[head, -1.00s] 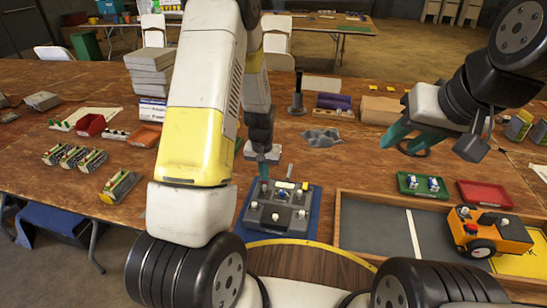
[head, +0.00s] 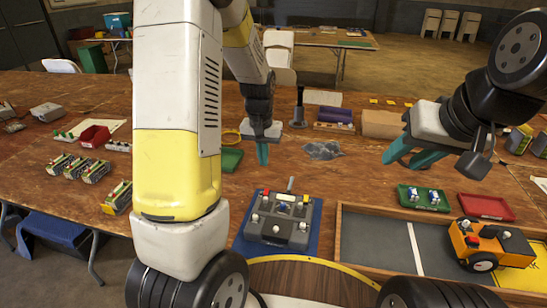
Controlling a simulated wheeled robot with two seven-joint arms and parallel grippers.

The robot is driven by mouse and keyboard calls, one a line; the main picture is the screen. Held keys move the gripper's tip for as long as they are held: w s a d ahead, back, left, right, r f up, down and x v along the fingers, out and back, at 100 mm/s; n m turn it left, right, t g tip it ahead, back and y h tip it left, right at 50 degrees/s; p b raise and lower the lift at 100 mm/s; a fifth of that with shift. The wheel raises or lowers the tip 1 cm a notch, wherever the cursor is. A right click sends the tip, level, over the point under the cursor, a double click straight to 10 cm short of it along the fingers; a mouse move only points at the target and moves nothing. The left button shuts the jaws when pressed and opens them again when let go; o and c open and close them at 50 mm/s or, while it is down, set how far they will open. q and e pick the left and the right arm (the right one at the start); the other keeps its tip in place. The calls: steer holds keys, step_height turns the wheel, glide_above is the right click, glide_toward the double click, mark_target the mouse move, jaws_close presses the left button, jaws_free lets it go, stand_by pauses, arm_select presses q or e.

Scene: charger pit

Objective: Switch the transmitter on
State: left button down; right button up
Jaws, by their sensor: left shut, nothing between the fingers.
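The transmitter (head: 272,231) is a dark grey box with light knobs, a red and a yellow part on its top edge and a short grey stub at the back. It sits on a blue mat (head: 313,239) at the front middle of the table. The position of its power switch is too small to tell. My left gripper (head: 262,155) has teal fingers that are shut and empty. It hangs behind and above the transmitter, clear of it. My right gripper (head: 412,160) is to the right, above the table, with its teal fingers apart and nothing visible between them.
A wood-framed tray (head: 375,240) holds an orange vehicle (head: 492,243) at the right. A green tray (head: 425,205) with small blue-white parts and a red tray (head: 486,208) lie behind it. A grey crumpled piece (head: 322,150) lies mid-table. Several battery-like blocks (head: 92,170) stand left.

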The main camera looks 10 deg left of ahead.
mark_target(267, 190)
arm_select(q)
steer(key=shift+r, duration=0.35)
steer(key=w+f, duration=0.1)
steer(key=f, duration=0.3)
steer(key=w+f, duration=0.1)
steer(key=f, duration=0.8)
steer(key=shift+w+f, duration=0.3)
steer(key=shift+w, duration=0.1)
steer(key=shift+w+f, duration=0.1)
steer(key=shift+f, duration=0.3)
steer(key=shift+s, duration=0.25)
